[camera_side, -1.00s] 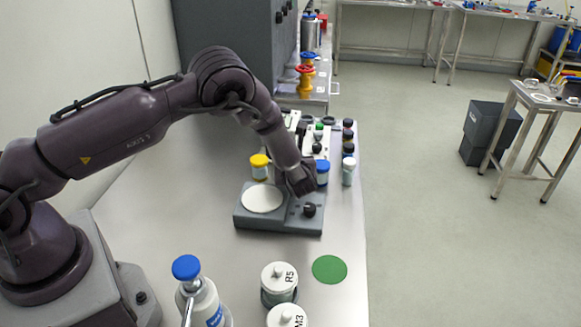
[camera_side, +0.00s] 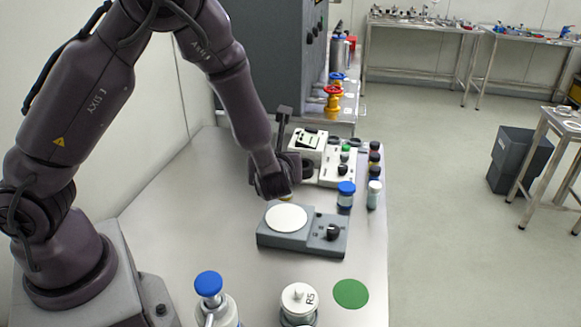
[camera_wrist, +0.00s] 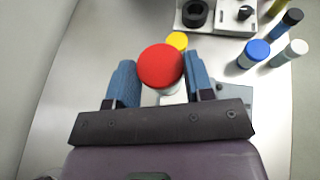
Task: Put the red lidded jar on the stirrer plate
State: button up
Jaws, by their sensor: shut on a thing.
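The red lidded jar (camera_wrist: 162,66) is between the two blue fingers of my gripper (camera_wrist: 160,82) in the wrist view. My gripper is shut on it, with the red lid facing the camera and a little pale body showing below. In the side view my gripper (camera_side: 272,188) is above the back left of the stirrer plate (camera_side: 303,238), near its white round top (camera_side: 286,217). The jar cannot be made out there. In the wrist view, part of the grey stirrer plate (camera_wrist: 236,95) shows right of the fingers; the rest is hidden.
A yellow-capped jar (camera_wrist: 177,40) stands just beyond the held jar. A white jar (camera_side: 299,303) and blue-capped bottle (camera_side: 210,290) are in front. A green disc (camera_side: 350,293) lies bare.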

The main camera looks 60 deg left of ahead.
jog(key=w+d+f, duration=0.1)
jog(key=d, duration=0.2)
send_over(287, 222)
jog(key=shift+a+f, duration=0.1)
jog(key=shift+f, duration=3.4)
jog(key=shift+f, duration=0.1)
jog(key=o, duration=1)
